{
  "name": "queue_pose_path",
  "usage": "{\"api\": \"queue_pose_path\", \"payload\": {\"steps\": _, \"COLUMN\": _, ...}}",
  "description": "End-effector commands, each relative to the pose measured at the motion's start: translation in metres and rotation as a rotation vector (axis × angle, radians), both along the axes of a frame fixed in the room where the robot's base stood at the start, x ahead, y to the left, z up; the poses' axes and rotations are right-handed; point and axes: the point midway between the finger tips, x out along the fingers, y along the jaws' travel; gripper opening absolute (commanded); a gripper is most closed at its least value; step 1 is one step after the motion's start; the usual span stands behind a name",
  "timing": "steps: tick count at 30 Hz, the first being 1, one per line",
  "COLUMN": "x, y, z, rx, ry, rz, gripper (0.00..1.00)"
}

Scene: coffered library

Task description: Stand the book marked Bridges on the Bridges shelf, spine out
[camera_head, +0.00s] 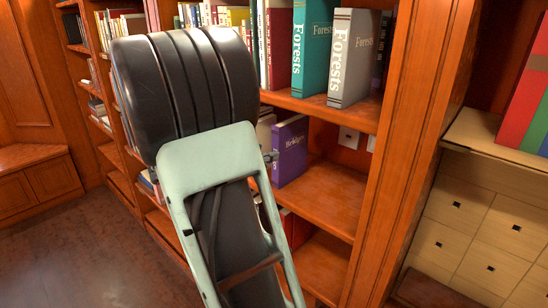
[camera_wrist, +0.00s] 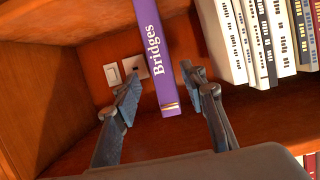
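The purple Bridges book (camera_head: 291,158) stands upright on the shelf below the Forests books in the head view. In the wrist view the purple book (camera_wrist: 158,55) shows its spine toward me, with white lettering and gold bands near its foot. My gripper (camera_wrist: 165,80) is open, one finger on each side of the spine, with a gap visible at least on the left. In the head view a small part of my gripper (camera_head: 271,157) shows at the book's left edge; my arm hides the rest.
White books (camera_wrist: 240,40) stand right of the purple book in the wrist view. Teal (camera_head: 312,50) and grey (camera_head: 353,55) Forests books stand on the shelf above. The shelf board (camera_head: 330,195) right of the purple book is clear. A drawer cabinet (camera_head: 490,220) stands at right.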

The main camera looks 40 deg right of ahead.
Motion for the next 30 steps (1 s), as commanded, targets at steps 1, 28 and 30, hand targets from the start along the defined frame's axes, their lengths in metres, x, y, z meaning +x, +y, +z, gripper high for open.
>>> {"api": "queue_pose_path", "payload": {"steps": 1, "x": 0.000, "y": 0.011, "z": 0.000, "rx": 0.000, "ry": -0.003, "rz": 0.003, "gripper": 0.39}}
{"api": "queue_pose_path", "payload": {"steps": 28, "x": -0.003, "y": 0.047, "z": 0.014, "rx": 0.001, "ry": 0.002, "rz": 0.000, "gripper": 0.39}}
{"api": "queue_pose_path", "payload": {"steps": 30, "x": -0.004, "y": 0.048, "z": 0.011, "rx": 0.005, "ry": 0.013, "rz": 0.003, "gripper": 0.39}}
